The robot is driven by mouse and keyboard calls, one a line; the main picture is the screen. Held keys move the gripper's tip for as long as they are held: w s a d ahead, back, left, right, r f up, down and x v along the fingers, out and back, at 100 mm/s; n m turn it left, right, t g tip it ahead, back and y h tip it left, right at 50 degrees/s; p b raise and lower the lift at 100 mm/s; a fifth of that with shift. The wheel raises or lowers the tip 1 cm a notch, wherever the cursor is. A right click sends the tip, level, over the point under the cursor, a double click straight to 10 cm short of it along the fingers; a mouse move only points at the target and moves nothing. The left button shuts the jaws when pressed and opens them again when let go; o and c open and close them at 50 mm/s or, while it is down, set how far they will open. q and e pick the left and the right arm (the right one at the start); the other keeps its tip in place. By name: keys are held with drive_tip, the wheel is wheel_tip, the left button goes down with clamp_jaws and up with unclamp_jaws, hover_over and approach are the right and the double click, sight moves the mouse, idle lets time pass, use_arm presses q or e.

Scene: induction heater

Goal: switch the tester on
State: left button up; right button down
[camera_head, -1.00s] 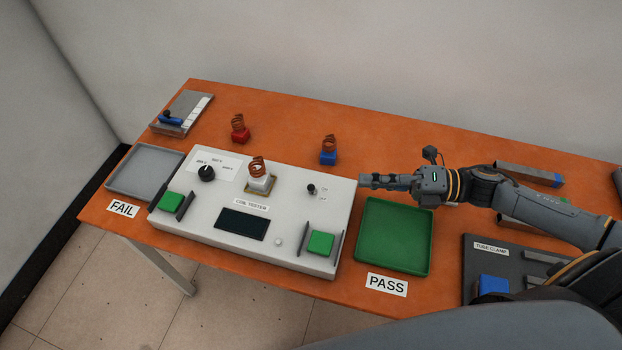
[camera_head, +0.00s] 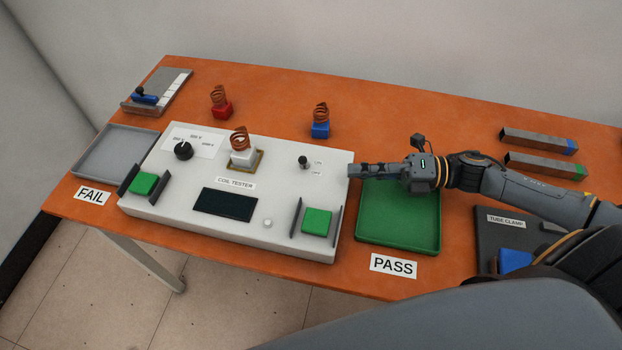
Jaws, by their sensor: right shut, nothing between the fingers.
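The coil tester (camera_head: 180,208) is a white box in the middle of the orange table, with a dark, blank screen (camera_head: 229,204). A small black toggle switch (camera_head: 303,161) stands on its right rear part, beside small on/off lettering. A black knob (camera_head: 183,150) is at its left rear. A copper coil on a white block (camera_head: 242,156) sits in the socket on top. My right gripper (camera_head: 352,170) is shut and empty. Its fingertips point left, at the tester's right edge, to the right of the switch and apart from it. My left gripper is not in view.
The green PASS tray (camera_head: 398,240) lies under my right gripper, and the grey FAIL tray (camera_head: 95,168) is at the left. Coils on a red block (camera_head: 222,110) and a blue block (camera_head: 320,130) stand behind the tester. Green buttons (camera_head: 316,221) sit between dark guards.

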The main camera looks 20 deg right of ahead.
sight(311, 180)
drive_tip(key=shift+f, duration=0.2)
drive_tip(key=shift+w+a, duration=0.25)
drive_tip(key=shift+a, duration=0.25)
drive_tip(key=p+x, duration=0.1)
drive_tip(key=x, duration=0.7)
drive_tip(key=shift+r+p, duration=0.1)
drive_tip(key=shift+p, duration=0.25)
drive_tip(key=shift+w+a, duration=0.2)
drive_tip(key=shift+a, duration=0.25)
